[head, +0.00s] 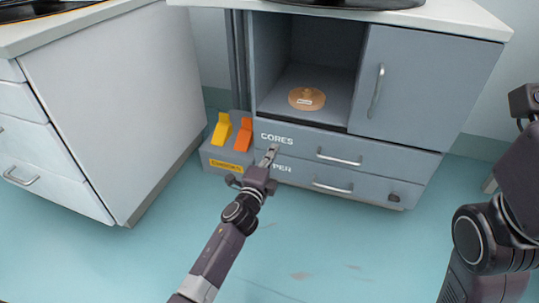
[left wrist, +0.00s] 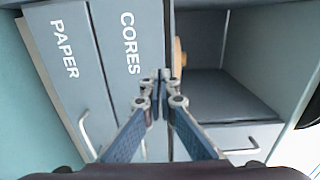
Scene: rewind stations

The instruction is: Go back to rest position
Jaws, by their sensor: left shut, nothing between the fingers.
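My left gripper (head: 271,150) reaches in from the bottom of the head view and is in front of the grey cabinet (head: 410,85), by the drawer labelled CORES. Its fingers are shut with nothing between them; in the left wrist view the fingertips (left wrist: 161,76) meet before the CORES drawer front. I cannot tell whether they touch it. My right arm shows at the right edge of the head view, but its gripper is out of view.
The cabinet's open compartment holds a round tan disc (head: 307,98). The CORES drawer (head: 370,149) and PAPER drawer (head: 370,187) look shut. A grey box (head: 222,158) with yellow and orange pieces stands left of them. A white cabinet (head: 115,95) is at left. Teal floor is clear in front.

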